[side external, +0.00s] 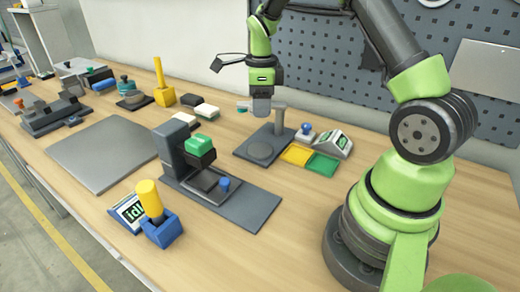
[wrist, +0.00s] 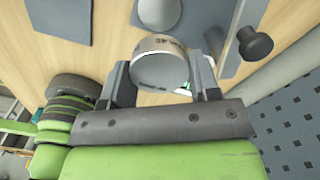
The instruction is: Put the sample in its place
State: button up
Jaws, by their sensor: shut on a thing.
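My gripper (side external: 261,108) is shut on a round silver-grey sample, in mid-air above the bench. In the wrist view the sample (wrist: 160,66) sits between the two fingers (wrist: 162,82), with small dark lettering on its rim. Below and beyond it is a grey stand (side external: 243,152) with a round plate (side external: 260,151) and a post (side external: 280,122). In the wrist view the round plate (wrist: 158,12) shows just past the sample, and a dark knob (wrist: 255,44) is at the right. The sample is apart from the plate; its height above it is hard to tell.
Yellow (side external: 296,155) and green (side external: 321,165) pads and a display (side external: 334,143) lie right of the stand. A dark press-like device (side external: 186,155) with a green top stands in front. A yellow-handled blue block (side external: 160,228) and a grey mat (side external: 100,152) are to the left.

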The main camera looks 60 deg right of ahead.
aim_at(261, 150)
notch_tip(261, 150, down, 11)
dwell(0.4)
jog(key=shift+f, duration=0.2)
jog(key=o, duration=1)
jog(key=shift+r, duration=0.15)
